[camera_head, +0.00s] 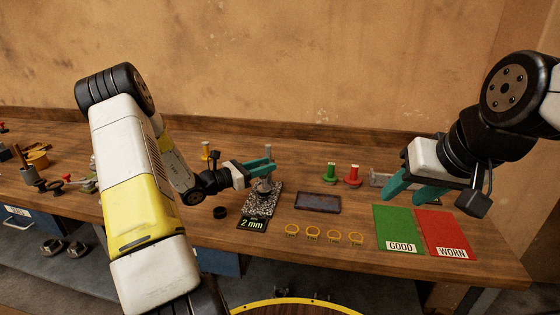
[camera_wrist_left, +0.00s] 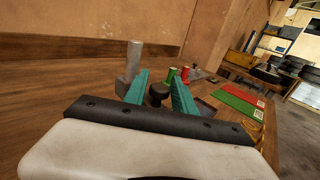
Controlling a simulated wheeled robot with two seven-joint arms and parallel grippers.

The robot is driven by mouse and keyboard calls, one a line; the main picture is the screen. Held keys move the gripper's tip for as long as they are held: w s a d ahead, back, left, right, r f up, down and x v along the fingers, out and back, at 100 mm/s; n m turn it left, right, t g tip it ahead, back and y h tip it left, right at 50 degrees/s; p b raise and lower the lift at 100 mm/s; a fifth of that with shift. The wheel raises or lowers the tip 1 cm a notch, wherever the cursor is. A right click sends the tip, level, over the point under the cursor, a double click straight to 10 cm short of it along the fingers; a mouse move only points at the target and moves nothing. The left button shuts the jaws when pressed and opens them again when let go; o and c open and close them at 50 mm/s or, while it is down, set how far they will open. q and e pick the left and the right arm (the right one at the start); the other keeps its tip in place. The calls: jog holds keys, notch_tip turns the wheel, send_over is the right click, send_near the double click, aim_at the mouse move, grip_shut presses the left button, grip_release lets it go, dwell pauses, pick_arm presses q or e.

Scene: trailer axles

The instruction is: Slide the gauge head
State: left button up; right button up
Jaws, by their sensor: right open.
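The gauge stand has a speckled stone base (camera_head: 262,200), a grey post (camera_head: 268,153) and a black display reading "2 mm" (camera_head: 252,224). My left gripper (camera_head: 265,166) is at the upper part of the stand, its teal fingers beside the post. In the left wrist view the post (camera_wrist_left: 133,60) stands outside the left finger. A dark round knob (camera_wrist_left: 158,93) shows between the two fingers of my left gripper (camera_wrist_left: 160,84); whether they touch it is not clear. The gauge head is largely hidden by the fingers. My right gripper (camera_head: 412,190) is open and empty above the bench, by the green mat.
A dark tray (camera_head: 318,203) lies right of the stand, with several yellow rings (camera_head: 312,233) in front. Green (camera_head: 330,174) and red (camera_head: 352,176) plugs stand behind. The GOOD mat (camera_head: 398,225) and WORN mat (camera_head: 445,232) lie at the right. A black cap (camera_head: 219,212) lies left of the stand.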

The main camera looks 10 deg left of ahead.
pick_arm(q)
jog(key=x, duration=0.2)
jog(key=shift+w+d, duration=0.2)
grip_shut()
dwell(1.4)
